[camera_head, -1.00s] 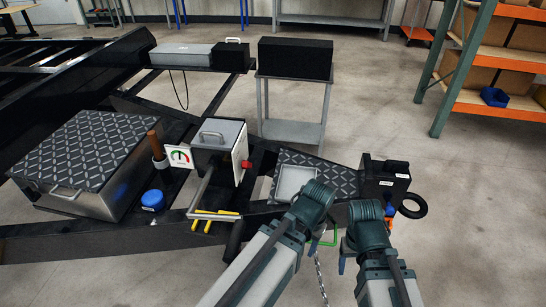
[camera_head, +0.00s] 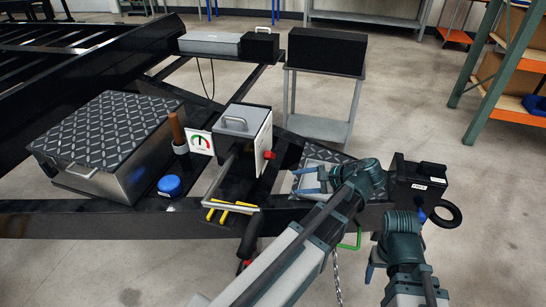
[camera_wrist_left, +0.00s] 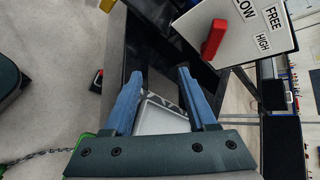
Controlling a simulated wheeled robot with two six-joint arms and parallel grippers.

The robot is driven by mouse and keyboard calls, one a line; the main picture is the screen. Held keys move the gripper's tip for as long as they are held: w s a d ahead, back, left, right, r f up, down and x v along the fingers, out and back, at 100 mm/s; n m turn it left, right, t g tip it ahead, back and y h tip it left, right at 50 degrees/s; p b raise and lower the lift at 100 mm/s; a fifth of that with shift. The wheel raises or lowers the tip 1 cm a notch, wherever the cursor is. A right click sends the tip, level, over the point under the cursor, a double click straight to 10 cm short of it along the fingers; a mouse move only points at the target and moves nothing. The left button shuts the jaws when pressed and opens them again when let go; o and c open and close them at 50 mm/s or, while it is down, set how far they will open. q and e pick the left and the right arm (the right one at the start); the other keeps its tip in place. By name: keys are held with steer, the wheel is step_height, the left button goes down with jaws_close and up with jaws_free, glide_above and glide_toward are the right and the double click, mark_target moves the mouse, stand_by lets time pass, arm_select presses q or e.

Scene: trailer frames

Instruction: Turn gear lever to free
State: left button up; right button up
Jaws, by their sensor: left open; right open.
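The gear lever is a red handle (camera_wrist_left: 214,38) on a white plate (camera_wrist_left: 240,35) labelled LOW, FREE and HIGH in the left wrist view. In the head view its red end (camera_head: 268,155) sticks out from the right side of the grey winch box (camera_head: 240,128). My left gripper (camera_head: 309,181) is open and empty, to the right of the lever and apart from it. In the left wrist view its blue fingers (camera_wrist_left: 161,75) are spread, with the lever beyond and to their right. My right gripper (camera_head: 372,270) is low at the right, partly hidden by its own wrist, and away from the lever.
The black trailer frame (camera_head: 100,222) spans the scene. A yellow-gripped handle (camera_head: 230,206) juts out in front of the winch box. A gauge card (camera_head: 200,142) and brown grip (camera_head: 177,130) stand left of it. A black box (camera_head: 415,183) stands at the right.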

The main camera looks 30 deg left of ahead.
mark_target(272, 156)
arm_select(q)
step_height(272, 156, up, 7)
steer(key=w+d+m+y, duration=0.2)
steer(key=w+y, duration=0.1)
steer(key=y, duration=0.1)
steer(key=b+x, duration=0.1)
steer(key=x, duration=0.3)
steer(key=b+x, duration=0.1)
steer(key=x, duration=0.3)
steer(key=b+x, duration=0.1)
steer(key=x, duration=0.4)
steer(key=shift+s+d+f, duration=0.1)
steer(key=shift+d+f, duration=0.05)
steer(key=shift+f, duration=0.15)
steer(key=shift+b+x, duration=0.35)
steer(key=shift+x, duration=0.45)
steer(key=shift+r, duration=0.1)
jaws_close()
